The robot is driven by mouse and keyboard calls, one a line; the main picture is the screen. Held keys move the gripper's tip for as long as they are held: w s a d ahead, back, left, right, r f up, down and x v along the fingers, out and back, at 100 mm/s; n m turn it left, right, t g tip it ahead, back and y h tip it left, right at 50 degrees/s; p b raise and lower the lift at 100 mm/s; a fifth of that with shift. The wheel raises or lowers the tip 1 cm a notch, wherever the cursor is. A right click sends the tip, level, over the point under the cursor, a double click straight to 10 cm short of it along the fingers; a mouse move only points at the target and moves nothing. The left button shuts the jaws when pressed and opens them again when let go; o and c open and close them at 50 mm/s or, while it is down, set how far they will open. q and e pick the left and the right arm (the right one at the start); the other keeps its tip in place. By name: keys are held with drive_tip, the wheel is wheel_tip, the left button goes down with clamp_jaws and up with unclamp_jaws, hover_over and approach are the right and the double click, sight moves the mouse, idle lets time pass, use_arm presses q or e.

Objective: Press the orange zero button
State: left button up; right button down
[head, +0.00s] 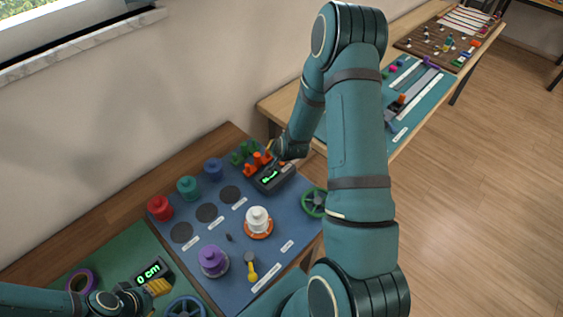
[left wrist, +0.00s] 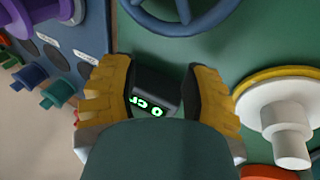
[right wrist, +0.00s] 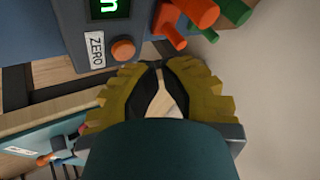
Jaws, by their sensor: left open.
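The orange zero button (right wrist: 123,50) shows in the right wrist view, beside a white "ZERO" label (right wrist: 97,50) on a dark box with a green-lit display (right wrist: 108,8). In the head view this box (head: 273,180) stands at the far end of the blue mat; I cannot make out its button there. My right gripper (right wrist: 160,66) is shut and empty, its tips a little to the right of the button in the right wrist view and apart from it. My left gripper (left wrist: 165,80) is open and empty, with a dark "0 cm" display box (left wrist: 157,92) beyond its fingers.
Orange and green pegs (right wrist: 185,22) stand close to the right gripper. The green mat (head: 115,252) lies under the left gripper. A second table stands at the back right.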

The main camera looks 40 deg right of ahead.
use_arm(q)
drive_tip(key=shift+f, duration=0.1)
use_arm(e)
drive_tip(key=shift+f, duration=0.1)
use_arm(q)
drive_tip(key=shift+f+b, duration=0.55)
drive_tip(key=shift+b, duration=0.1)
use_arm(e)
drive_tip(key=shift+f, duration=0.35)
use_arm(q)
drive_tip(key=shift+f+b, duration=0.45)
use_arm(e)
drive_tip(key=shift+f, duration=0.4)
drive_tip(key=shift+r, duration=0.15)
use_arm(q)
drive_tip(key=shift+r+p, duration=0.35)
use_arm(e)
drive_tip(key=shift+r, duration=0.7)
use_arm(q)
drive_tip(key=shift+r+p, duration=1.45)
use_arm(e)
drive_tip(key=shift+r, duration=2.55)
drive_tip(key=shift+f, duration=0.1)
